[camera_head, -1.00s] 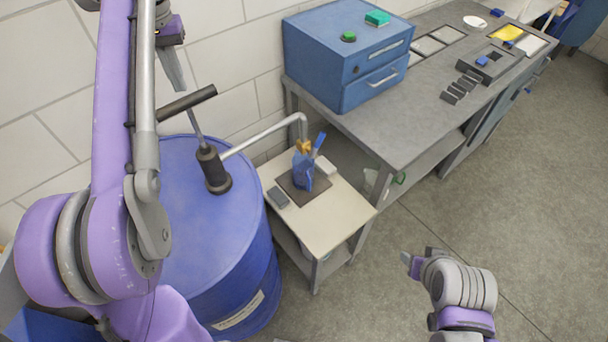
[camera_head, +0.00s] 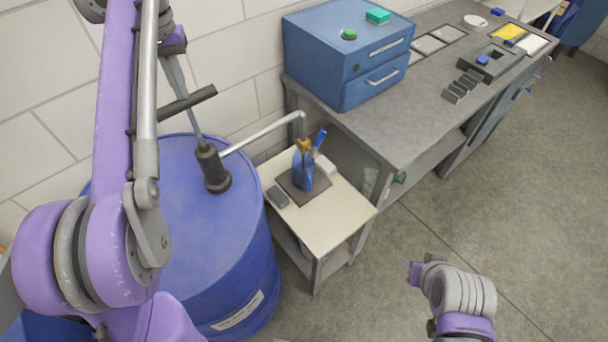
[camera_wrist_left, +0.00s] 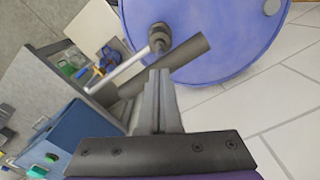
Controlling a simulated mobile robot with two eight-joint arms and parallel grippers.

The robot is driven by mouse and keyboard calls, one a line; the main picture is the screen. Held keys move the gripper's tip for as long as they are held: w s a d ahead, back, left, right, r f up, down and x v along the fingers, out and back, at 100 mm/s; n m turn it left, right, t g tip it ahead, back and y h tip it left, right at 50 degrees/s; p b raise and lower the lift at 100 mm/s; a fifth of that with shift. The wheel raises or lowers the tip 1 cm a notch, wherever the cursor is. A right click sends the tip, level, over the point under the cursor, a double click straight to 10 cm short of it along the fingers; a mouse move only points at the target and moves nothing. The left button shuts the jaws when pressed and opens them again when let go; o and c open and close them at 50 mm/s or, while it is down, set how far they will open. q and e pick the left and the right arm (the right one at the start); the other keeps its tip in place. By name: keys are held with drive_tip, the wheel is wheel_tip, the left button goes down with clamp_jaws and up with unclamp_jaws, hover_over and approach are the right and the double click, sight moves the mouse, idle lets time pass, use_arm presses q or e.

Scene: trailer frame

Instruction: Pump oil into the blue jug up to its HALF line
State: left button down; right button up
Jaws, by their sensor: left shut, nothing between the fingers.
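The blue jug (camera_head: 303,174) stands upright on a dark square mat (camera_head: 291,189) on the small table, under the end of the pump spout (camera_head: 262,134). Its HALF line and oil level are too small to make out. The dark pump (camera_head: 212,168) stands on the blue drum (camera_head: 180,235), its black handle (camera_head: 190,103) sticking out sideways at the top. My left gripper (camera_head: 187,98) is shut and empty, its fingertips at the handle. In the left wrist view its fingers (camera_wrist_left: 159,75) overlap the handle (camera_wrist_left: 185,58); contact is unclear. My right gripper (camera_head: 413,271) hangs over the floor, its jaws unclear.
The wall is close behind the drum. The floor at right is clear.

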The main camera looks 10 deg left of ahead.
sight(188, 108)
use_arm(q)
drive_tip(key=shift+f+b, duration=1.7)
drive_tip(key=shift+f, duration=2.45)
use_arm(e)
drive_tip(key=shift+s+f, duration=1)
drive_tip(key=shift+f, duration=1.5)
use_arm(q)
drive_tip(key=shift+w+r+p, duration=0.1)
drive_tip(key=shift+r+p, duration=2)
drive_tip(key=shift+r, duration=1.45)
drive_tip(key=shift+r+p, duration=0.45)
drive_tip(key=shift+r, duration=0.4)
drive_tip(key=shift+r+p, duration=0.45)
drive_tip(key=shift+r, duration=0.8)
drive_tip(key=shift+f, duration=0.1)
use_arm(e)
drive_tip(key=w+r, duration=0.4)
drive_tip(key=r, duration=0.4)
drive_tip(key=shift+w+r+t, duration=0.15)
drive_tip(key=shift+r+t, duration=0.15)
